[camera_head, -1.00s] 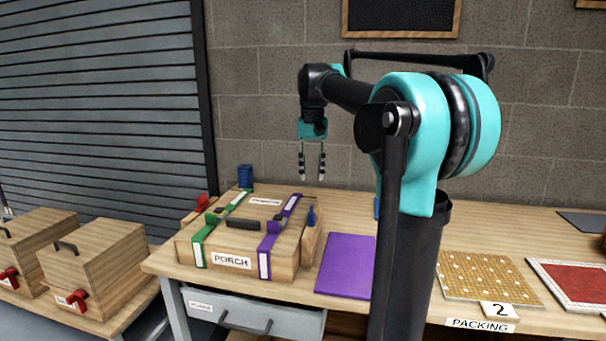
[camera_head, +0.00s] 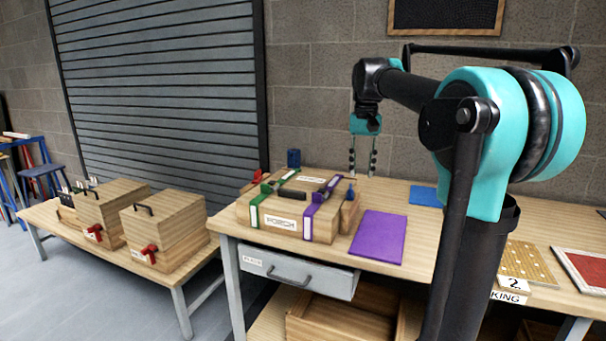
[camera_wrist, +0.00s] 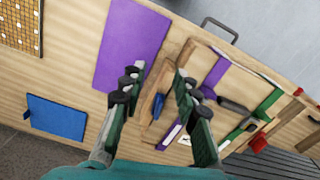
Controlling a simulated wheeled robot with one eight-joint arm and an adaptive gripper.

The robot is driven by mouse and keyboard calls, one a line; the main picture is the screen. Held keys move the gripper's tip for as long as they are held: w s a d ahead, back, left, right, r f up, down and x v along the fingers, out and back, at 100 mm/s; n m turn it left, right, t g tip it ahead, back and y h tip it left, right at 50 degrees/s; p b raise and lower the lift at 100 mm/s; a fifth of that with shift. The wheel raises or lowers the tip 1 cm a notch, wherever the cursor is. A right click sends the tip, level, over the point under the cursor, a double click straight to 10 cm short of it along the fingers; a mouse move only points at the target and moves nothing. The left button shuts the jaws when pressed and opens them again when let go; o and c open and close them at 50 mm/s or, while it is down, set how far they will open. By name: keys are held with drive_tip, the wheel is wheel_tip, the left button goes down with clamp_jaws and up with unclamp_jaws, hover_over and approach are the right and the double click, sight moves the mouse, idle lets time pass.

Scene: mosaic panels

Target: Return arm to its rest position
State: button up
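My gripper (camera_head: 362,172) hangs fingers down above the bench, to the right of and above the back of the wooden box labelled PORCH (camera_head: 270,227). Its two fingers are apart with nothing between them. In the wrist view my gripper (camera_wrist: 160,68) is open too, with bench top and a small wooden holder (camera_wrist: 157,118) beyond the fingers. My arm reaches out from its column on the right, with the elbow raised and the forearm running left. The box is shut, with a green strap and a purple strap (camera_head: 322,210) over it.
The purple panel (camera_head: 378,237) lies flat right of the box, and a blue piece (camera_head: 423,196) lies behind it. A tan dotted panel (camera_head: 530,262) and a red panel (camera_head: 588,268) are at right. Two wooden boxes with red latches (camera_head: 165,232) stand on a lower bench at left.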

drive_tip(key=s+f+t, duration=0.1)
drive_tip(key=s+f, duration=0.6)
drive_tip(key=f, duration=0.4)
drive_tip(key=s+d+f+n+t, duration=0.1)
drive_tip(key=s+f, duration=0.7)
drive_tip(key=f, duration=0.4)
drive_tip(key=s+d+f+n+t, duration=0.1)
drive_tip(key=s+f+t, duration=0.1)
drive_tip(key=s+f, duration=0.6)
wheel_tip(320, 180, down, 3)
drive_tip(key=shift+f, duration=0.15)
